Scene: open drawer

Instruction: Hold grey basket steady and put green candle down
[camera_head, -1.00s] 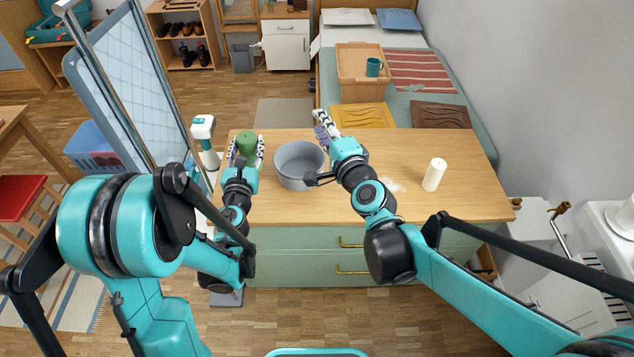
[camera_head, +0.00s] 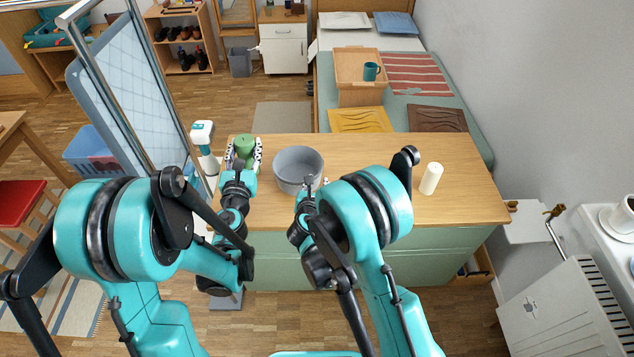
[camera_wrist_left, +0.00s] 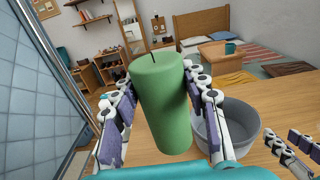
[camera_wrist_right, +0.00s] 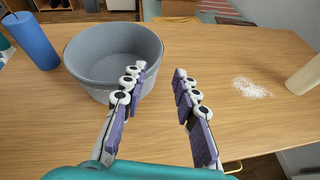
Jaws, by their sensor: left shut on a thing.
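The green candle (camera_head: 246,145) is upright between the fingers of my left gripper (camera_head: 244,158), at the table's left end. In the left wrist view my left gripper (camera_wrist_left: 165,105) is shut on the candle (camera_wrist_left: 165,100), left of the basket. I cannot tell whether its base touches the table. The grey basket (camera_head: 299,168) stands upright and looks empty. My right gripper (camera_wrist_right: 160,72) is open and empty. In the right wrist view its left finger overlaps the right side of the basket (camera_wrist_right: 110,60); contact is unclear. My right arm mostly hides this gripper in the head view.
A white candle (camera_head: 431,178) stands on the wooden table (camera_head: 380,150) at the right. A blue cylinder (camera_wrist_right: 32,40) stands left of the basket. White powder (camera_wrist_right: 250,87) lies on the table between my right gripper and the white candle. The table's back right is clear.

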